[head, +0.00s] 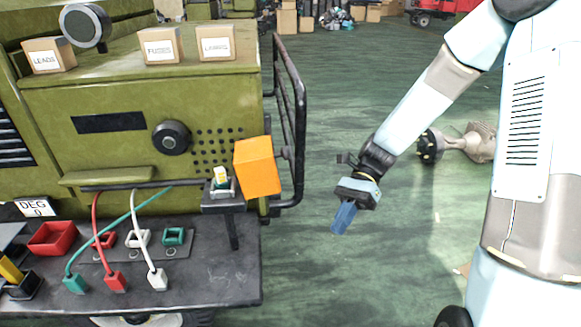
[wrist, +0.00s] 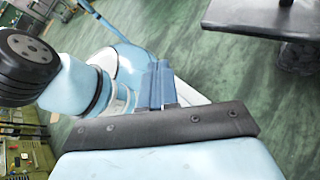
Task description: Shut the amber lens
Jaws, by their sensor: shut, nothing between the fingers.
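The amber lens (head: 258,167) is an orange, box-shaped cover on the right end of the green machine in the head view. It stands tilted up beside a small lamp base (head: 222,186) with a pale yellow bulb, which is uncovered. The lamp base sits on a dark bracket (head: 224,207). My gripper (head: 342,218) hangs in free air to the right of the lens and lower in the picture, apart from it. Its blue fingers are shut and empty, and they also show in the wrist view (wrist: 157,84). The lens is not recognisable in the wrist view.
A black rail (head: 299,120) stands behind the lens at the machine's end. A dark bench (head: 205,270) with red, white and green plugs and sockets lies below left. Cardboard boxes (head: 160,46) stand on the machine. Green floor (head: 345,285) around my gripper is clear.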

